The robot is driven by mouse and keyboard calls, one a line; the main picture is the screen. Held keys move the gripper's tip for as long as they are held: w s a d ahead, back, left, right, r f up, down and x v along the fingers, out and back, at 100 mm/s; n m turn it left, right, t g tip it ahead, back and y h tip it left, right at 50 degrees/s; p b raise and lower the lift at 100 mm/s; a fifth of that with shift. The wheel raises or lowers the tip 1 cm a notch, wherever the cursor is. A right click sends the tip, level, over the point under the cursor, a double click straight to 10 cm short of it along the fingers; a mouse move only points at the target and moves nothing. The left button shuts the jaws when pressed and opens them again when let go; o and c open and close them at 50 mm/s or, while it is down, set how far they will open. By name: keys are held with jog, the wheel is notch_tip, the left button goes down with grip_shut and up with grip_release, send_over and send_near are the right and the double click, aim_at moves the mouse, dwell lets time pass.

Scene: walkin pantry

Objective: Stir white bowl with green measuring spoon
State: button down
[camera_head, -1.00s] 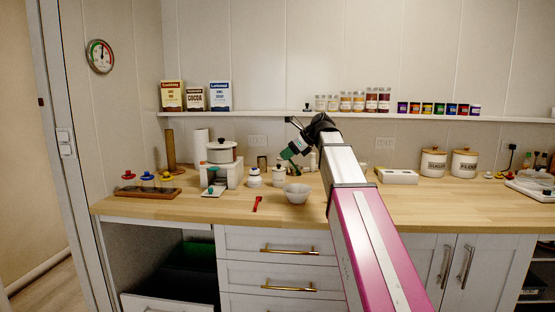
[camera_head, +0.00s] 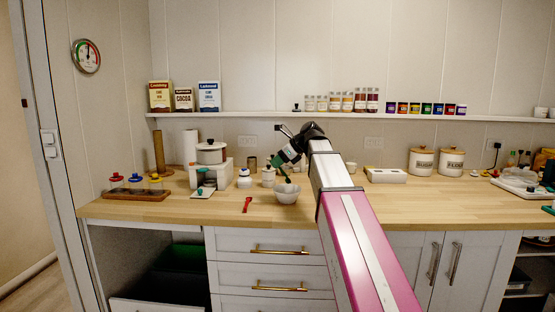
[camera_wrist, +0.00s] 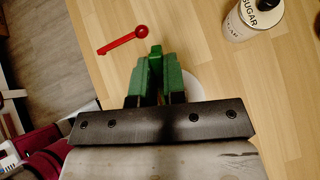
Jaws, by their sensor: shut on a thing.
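The white bowl (camera_head: 286,196) stands on the wooden counter, left of my arm in the head view. In the wrist view only a bit of its pale rim (camera_wrist: 194,86) shows behind my gripper. My gripper (camera_head: 278,163) is tilted downward just above the bowl. The green measuring spoon (camera_head: 287,180) reaches from it down to the bowl's opening. In the wrist view my gripper (camera_wrist: 156,75) is shut on the green spoon (camera_wrist: 155,52) between its green fingers. The spoon's lower end is hidden, so I cannot tell whether it touches the bowl.
A red measuring spoon (camera_head: 247,204) lies on the counter left of the bowl. Small white jars (camera_head: 244,178) and a scale (camera_head: 207,178) stand behind and left. A sugar jar (camera_wrist: 250,18) shows in the wrist view. The counter in front is clear.

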jog(key=shift+f, duration=3.3)
jog(key=shift+a, duration=0.15)
